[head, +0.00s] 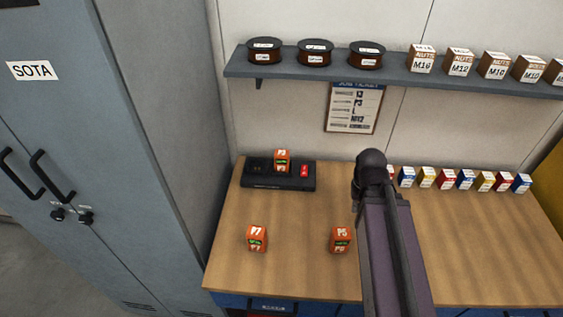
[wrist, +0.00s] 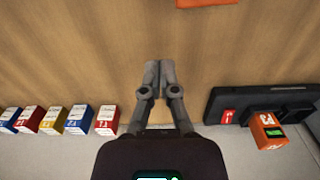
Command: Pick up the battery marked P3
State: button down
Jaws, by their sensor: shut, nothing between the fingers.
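The battery marked P3 (head: 282,160) is an orange block with a green band, seated in the black charger (head: 265,183) at the back left of the bench. It also shows in the wrist view (wrist: 267,130) at the lower right, in the charger there. My gripper (wrist: 159,66) is shut and empty, with its fingertips together over bare wood, to the left of the charger in that view. In the head view my arm hides the fingers.
Batteries P7 (head: 257,238) and P5 (head: 341,239) stand on the bench (head: 300,275) nearer the front. A row of small coloured boxes (head: 447,179) lines the back right. A shelf (head: 390,82) with spools and nut boxes hangs above. A locker (head: 110,150) stands left.

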jog(key=c, duration=0.8)
grip_release()
jog(key=shift+w, duration=0.15)
jog(key=o, duration=0.4)
jog(key=shift+w+a+r, duration=0.15)
jog(key=shift+w+a, duration=0.1)
jog(key=shift+w, duration=0.05)
jog(key=shift+c, duration=0.2)
jog(key=o, duration=0.4)
jog(key=w, duration=0.1)
jog(key=w+a, duration=0.1)
jog(key=w+p, duration=0.1)
jog(key=shift+a+r, duration=0.3)
jog(key=shift+r, duration=0.1)
jog(key=shift+o, duration=0.2)
notch_tip(320, 180, up, 6)
jog(key=p, duration=0.6)
send_over(281, 152)
jog(key=shift+f+b, duration=3.35)
jog(key=shift+f, duration=0.05)
